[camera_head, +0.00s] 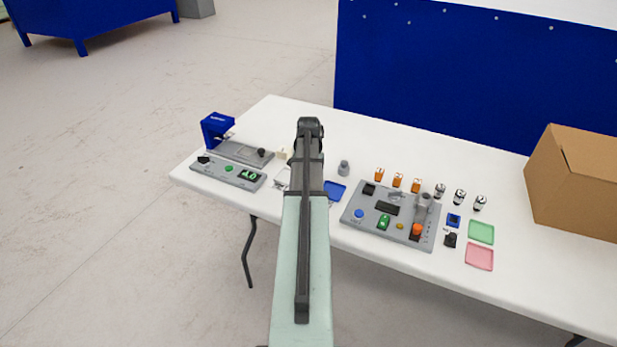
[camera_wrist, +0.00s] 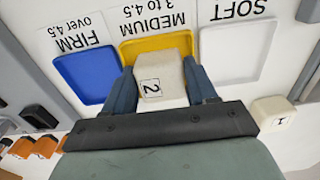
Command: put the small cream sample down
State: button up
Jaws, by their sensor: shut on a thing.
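My gripper (camera_wrist: 160,78) is shut on a small cream sample (camera_wrist: 172,82) marked "2", one dark blue finger on each side. In the wrist view it is over the yellow tray (camera_wrist: 142,45) labelled "MEDIUM 3 to 4.5". Whether the sample touches the tray floor, I cannot tell. The blue tray (camera_wrist: 85,76), labelled "FIRM over 4.5", lies to the left, and the white tray (camera_wrist: 238,50), labelled "SOFT", to the right. A second cream sample (camera_wrist: 272,113), marked "1", stands right of my gripper. In the head view my arm hides the held sample and yellow tray.
Right of my arm are a grey console (camera_head: 388,208), several small cylinders, green (camera_head: 481,232) and pink (camera_head: 479,257) trays, and a cardboard box (camera_head: 575,180).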

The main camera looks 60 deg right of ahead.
jog(key=o, duration=1.1)
jog(key=shift+f, duration=0.1)
jog(key=shift+c, duration=0.2)
notch_tip(320, 180, up, 12)
jog(key=shift+r, duration=0.15)
